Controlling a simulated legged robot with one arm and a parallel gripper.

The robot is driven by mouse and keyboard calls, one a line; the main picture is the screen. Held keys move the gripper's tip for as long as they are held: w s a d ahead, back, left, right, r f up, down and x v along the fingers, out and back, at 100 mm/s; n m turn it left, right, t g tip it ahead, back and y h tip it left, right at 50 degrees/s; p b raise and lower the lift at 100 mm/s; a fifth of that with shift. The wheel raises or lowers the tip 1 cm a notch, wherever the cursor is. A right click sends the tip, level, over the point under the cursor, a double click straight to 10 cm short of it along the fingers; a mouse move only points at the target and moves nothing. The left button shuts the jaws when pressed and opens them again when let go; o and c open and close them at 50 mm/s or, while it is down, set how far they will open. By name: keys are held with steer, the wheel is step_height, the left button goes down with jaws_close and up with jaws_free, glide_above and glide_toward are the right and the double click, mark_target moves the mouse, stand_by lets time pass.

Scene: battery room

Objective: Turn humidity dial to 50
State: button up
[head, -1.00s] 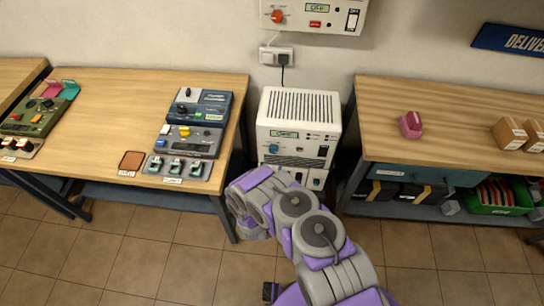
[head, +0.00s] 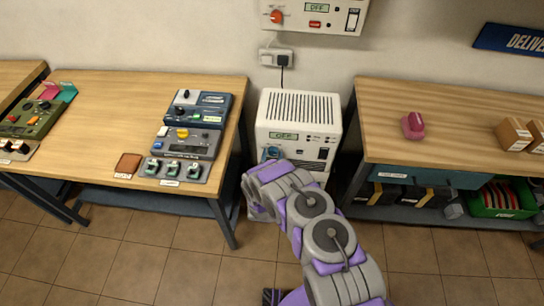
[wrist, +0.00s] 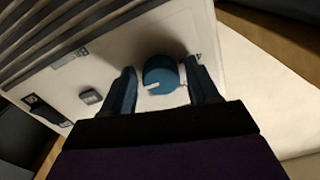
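The white unit (head: 268,110) stands on the floor between the two tables, with a slotted top and a small green display (head: 284,136) that reads OFF. Its blue dial (head: 270,154) is low on the left of its front, partly hidden by my arm in the head view. In the wrist view the blue dial (wrist: 161,76), with a white pointer mark, lies between the two fingers of my gripper (wrist: 160,88). The fingers are open, one on each side of the dial, with a narrow gap showing. I cannot read a number at the dial.
A wall unit (head: 325,15) with a red knob hangs above, its display also OFF. A cable runs to a wall socket (head: 276,55). The left table (head: 100,100) holds control boxes. The right table (head: 450,110) holds a pink object and cartons. Clear tiled floor lies in front.

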steer(key=c, duration=0.9)
steer(key=shift+o, duration=0.2)
steer(key=shift+n, duration=0.4)
steer(key=n, duration=0.4)
steer(key=shift+n, duration=0.3)
steer(key=n, duration=0.4)
steer(key=shift+n, duration=0.3)
steer(key=n, duration=0.2)
steer(key=shift+n, duration=0.4)
steer(key=n, duration=0.4)
steer(key=shift+b, duration=0.3)
steer(key=n, duration=0.7)
steer(key=shift+s+r, duration=0.1)
